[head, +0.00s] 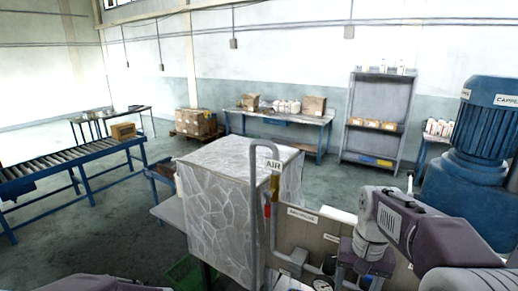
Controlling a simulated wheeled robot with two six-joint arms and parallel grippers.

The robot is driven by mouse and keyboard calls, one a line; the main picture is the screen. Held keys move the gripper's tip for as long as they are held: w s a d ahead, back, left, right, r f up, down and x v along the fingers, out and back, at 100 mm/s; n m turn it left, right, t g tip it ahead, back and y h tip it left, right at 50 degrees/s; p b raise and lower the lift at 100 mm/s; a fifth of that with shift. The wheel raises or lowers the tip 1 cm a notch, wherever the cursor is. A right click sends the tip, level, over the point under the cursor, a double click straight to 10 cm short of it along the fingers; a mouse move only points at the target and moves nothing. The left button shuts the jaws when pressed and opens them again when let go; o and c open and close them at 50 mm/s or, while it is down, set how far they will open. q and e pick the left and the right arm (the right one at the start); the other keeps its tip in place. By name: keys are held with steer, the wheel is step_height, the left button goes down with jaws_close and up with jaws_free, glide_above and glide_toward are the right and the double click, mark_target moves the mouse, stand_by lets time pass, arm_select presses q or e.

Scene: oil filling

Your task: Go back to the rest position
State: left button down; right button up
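My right arm comes in from the right edge and bends down in front of a panel (310,237) with a label and gauges. The wrist end of my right gripper (352,272) shows low at the bottom of the head view, close to the gauges. Its fingers cannot be made out, so its opening is unclear. Only a dark link of my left arm shows at the bottom left edge. My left gripper is out of view.
A grey stone-patterned box (222,212) stands in the middle, with a bent grey pipe (256,210) labelled AIR beside it. A blue motor (484,125) stands at right. A roller conveyor (65,165) is at left. Shelves (378,110) and a workbench (270,117) stand behind, across open floor.

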arm_select(q)
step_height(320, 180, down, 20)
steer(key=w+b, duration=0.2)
steer(key=b, duration=1.6)
steer(key=shift+b, duration=0.3)
arm_select(e)
steer(key=s+a+f+n, duration=0.1)
steer(key=s+f, duration=0.1)
steer(key=f, duration=0.9)
steer(key=s+a+f+n, duration=0.1)
steer(key=s+a+f, duration=0.1)
steer(key=f, duration=0.9)
steer(key=s+a+f+n+t, duration=0.1)
steer(key=s+a+f+n, duration=0.1)
steer(key=f, duration=0.9)
steer(key=shift+s+f, duration=0.25)
steer(key=shift+f, duration=0.05)
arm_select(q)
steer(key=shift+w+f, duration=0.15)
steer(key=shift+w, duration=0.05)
arm_select(e)
steer(key=shift+w, duration=0.2)
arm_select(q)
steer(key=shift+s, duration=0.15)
arm_select(e)
steer(key=shift+s, duration=0.15)
